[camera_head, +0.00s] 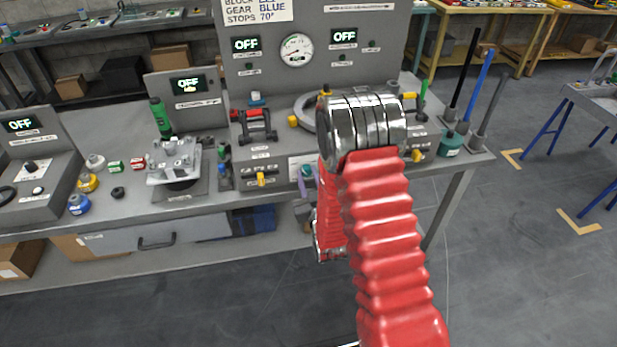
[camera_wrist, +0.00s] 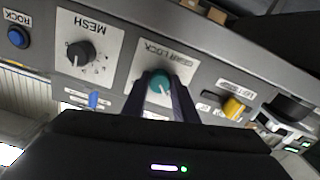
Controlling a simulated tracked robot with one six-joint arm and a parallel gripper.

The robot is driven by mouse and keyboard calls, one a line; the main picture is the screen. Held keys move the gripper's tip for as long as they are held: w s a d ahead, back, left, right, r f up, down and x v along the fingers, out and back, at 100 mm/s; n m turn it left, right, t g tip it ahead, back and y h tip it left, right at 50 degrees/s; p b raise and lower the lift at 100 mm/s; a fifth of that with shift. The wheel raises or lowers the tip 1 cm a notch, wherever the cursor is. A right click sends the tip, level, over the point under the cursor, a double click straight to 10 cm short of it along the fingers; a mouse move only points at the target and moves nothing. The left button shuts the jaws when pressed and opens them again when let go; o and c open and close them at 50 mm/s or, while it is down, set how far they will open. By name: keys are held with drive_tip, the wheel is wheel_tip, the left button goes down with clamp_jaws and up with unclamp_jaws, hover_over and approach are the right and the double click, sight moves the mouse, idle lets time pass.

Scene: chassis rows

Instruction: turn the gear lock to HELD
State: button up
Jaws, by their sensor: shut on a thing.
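The gear lock is a round teal knob (camera_wrist: 159,89) on a white plate marked GEAR LOCK, upside down in the wrist view. My gripper (camera_wrist: 161,82) has its two dark fingers on either side of the knob and is shut on it. The plate's position marks are too small or hidden to read, so I cannot tell where the knob points. In the head view my red arm reaches over the bench front and hides part of this panel.
In the wrist view, a black MESH knob (camera_wrist: 79,53) and a blue ROCK button (camera_wrist: 17,37) sit left of the gear lock. A yellow lever (camera_wrist: 233,108) is close on its right. In the head view, upright handles (camera_head: 481,82) stand at the bench's right end.

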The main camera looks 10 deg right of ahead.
drive_tip(key=shift+m, duration=0.5)
drive_tip(key=m, duration=0.7)
drive_tip(key=shift+m, duration=0.4)
drive_tip(key=m, duration=0.4)
drive_tip(key=shift+m, duration=0.3)
drive_tip(key=m, duration=0.4)
drive_tip(key=shift+s+m, duration=0.1)
drive_tip(key=shift+m, duration=0.2)
drive_tip(key=shift+d+f, duration=0.1)
drive_tip(key=o, duration=1.1)
drive_tip(key=shift+c, duration=0.2)
